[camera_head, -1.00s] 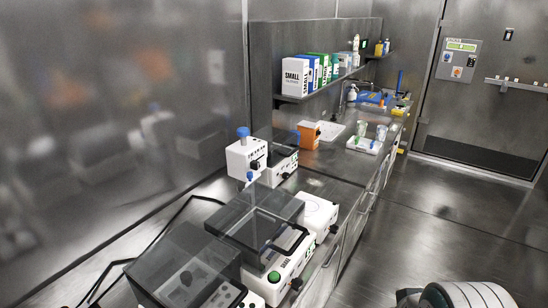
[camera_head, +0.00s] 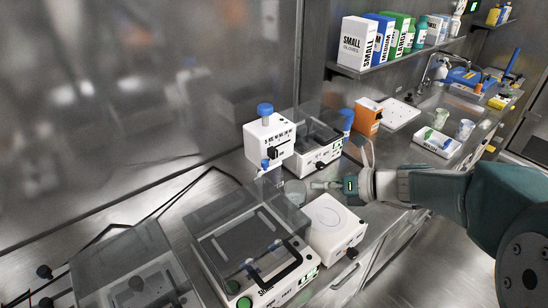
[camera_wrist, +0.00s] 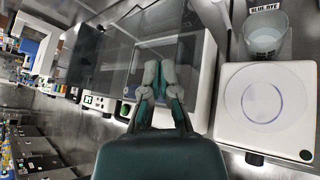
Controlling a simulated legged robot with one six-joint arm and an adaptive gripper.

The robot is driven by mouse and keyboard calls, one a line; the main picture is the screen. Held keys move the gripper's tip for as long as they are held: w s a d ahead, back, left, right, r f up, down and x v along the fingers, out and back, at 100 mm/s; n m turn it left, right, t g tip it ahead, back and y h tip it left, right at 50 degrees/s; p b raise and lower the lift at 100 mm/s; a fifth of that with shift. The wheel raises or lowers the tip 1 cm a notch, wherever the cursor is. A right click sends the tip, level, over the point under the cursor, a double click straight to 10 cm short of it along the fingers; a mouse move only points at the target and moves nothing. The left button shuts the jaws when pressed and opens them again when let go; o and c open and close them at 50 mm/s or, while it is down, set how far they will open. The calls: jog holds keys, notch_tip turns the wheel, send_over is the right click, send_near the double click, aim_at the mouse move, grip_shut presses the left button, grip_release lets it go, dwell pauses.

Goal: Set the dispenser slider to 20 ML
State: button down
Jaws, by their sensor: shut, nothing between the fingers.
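The dispenser (camera_head: 262,141) is a white box with a blue cap on top and a blue nozzle below, left of centre in the head view. A row of small marks runs across its front; I cannot read them clearly. The black slider (camera_head: 274,153) sits below the marks, but the value it points at is too small to tell. My gripper (camera_head: 316,185) reaches in from the right, lower than the dispenser and to its right, apart from it. In the wrist view, its fingers (camera_wrist: 158,74) are together and empty. I cannot make out the dispenser in that view.
A beaker labelled blue dye (camera_wrist: 264,36) stands by a white square device (camera_wrist: 234,112). Clear-lidded machines (camera_head: 248,245) fill the front bench. Another machine (camera_head: 318,150) stands behind my gripper. An orange box (camera_head: 367,117) and white tray (camera_head: 400,113) are farther back.

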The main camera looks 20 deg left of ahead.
aim_at(273, 153)
jog(key=w+a+f+m+t+y, duration=0.35)
jog(key=w+a+f+m, duration=0.3)
jog(key=w+m, duration=0.4)
jog(key=a+m, duration=0.2)
jog(key=a, duration=0.8)
jog(key=shift+a+y, duration=0.2)
jog(key=shift+y, duration=0.15)
jog(key=shift+w+g, duration=0.1)
jog(key=shift+g, duration=0.15)
